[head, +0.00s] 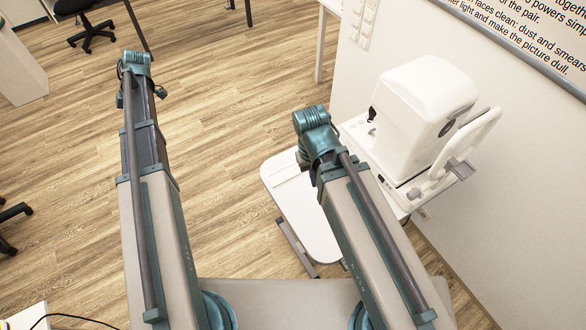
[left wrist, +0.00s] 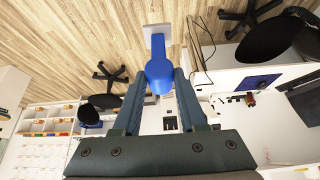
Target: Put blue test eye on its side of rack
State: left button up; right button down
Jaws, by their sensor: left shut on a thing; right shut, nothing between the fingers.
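The blue test eye (left wrist: 159,76) shows in the left wrist view, a rounded blue body with a narrower blue part reaching up over a pale square piece (left wrist: 151,29). My left gripper (left wrist: 160,88) is shut on it, a finger at each side. In the head view the left arm reaches out at the left, and its gripper and the eye are hidden. My right gripper (head: 304,158) shows only in small part below its teal wrist, over the white tabletop, shut and empty. I cannot make out the rack in either view.
A white eye instrument (head: 420,105) stands on the white table (head: 312,222) at the right, close to the wall and its sign (head: 530,40). Wood floor (head: 225,120) lies open between the arms. An office chair (head: 90,35) is at the far left.

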notch_tip(320, 180, down, 13)
jog(key=b, duration=1.2)
jog(key=shift+r+b, duration=0.15)
jog(key=shift+b, duration=0.2)
